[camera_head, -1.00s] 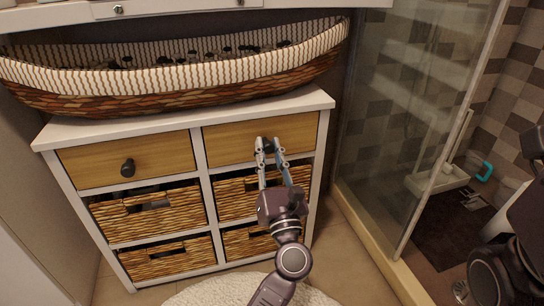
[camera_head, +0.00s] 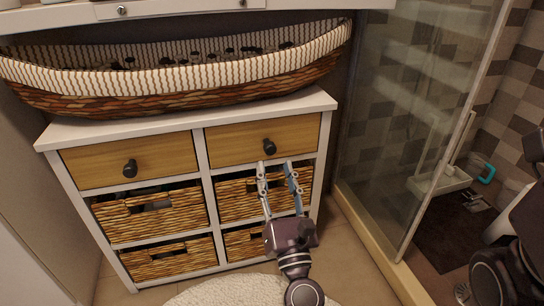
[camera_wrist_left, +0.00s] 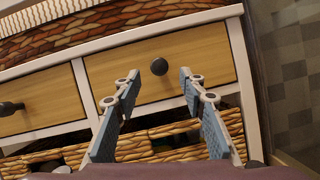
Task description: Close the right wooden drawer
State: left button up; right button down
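The right wooden drawer (camera_head: 235,147) is in the top row of the white cabinet, and its front looks flush with the frame. Its dark round knob (camera_head: 269,147) is bare. My left gripper (camera_head: 278,166) is open and empty, just below and in front of the knob. In the left wrist view, the right wooden drawer (camera_wrist_left: 205,57) and its knob (camera_wrist_left: 159,66) show beyond the two spread fingers, apart from them. My right arm shows at the right edge in the head view, but its fingers cannot be made out.
The left wooden drawer (camera_head: 100,165) is beside it. Wicker drawers (camera_head: 150,217) fill the rows below. A long woven basket (camera_head: 180,85) stands on the cabinet top. A glass shower panel (camera_head: 400,110) stands at the right. A pale rug (camera_head: 215,291) lies on the floor in front.

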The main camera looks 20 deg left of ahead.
pick_arm(q)
jog(key=v, duration=0.5)
jog(key=shift+s+d+f, duration=0.1)
jog(key=shift+s+d, duration=0.1)
jog(key=shift+s, duration=0.1)
